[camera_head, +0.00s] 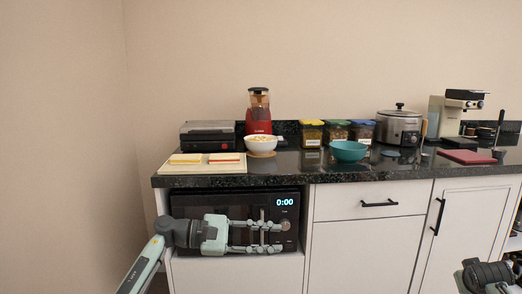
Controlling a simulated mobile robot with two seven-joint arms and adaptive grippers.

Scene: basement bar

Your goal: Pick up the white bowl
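The white bowl (260,143) sits on a round wooden coaster (262,154) on the dark counter, with pale yellowish contents showing at its top. My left gripper (277,237) is below the counter's front edge, in front of the microwave, well below the bowl. Its fingers are spread apart with nothing between them. My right arm (490,275) shows at the lower right corner; its fingertips are outside the picture.
A cutting board (230,168) lies left of the bowl, before a black grill (207,133). A red blender (258,112) stands behind the bowl. A teal bowl (348,151) and lidded jars (312,133) are to the right. The microwave (190,204) sits below the counter.

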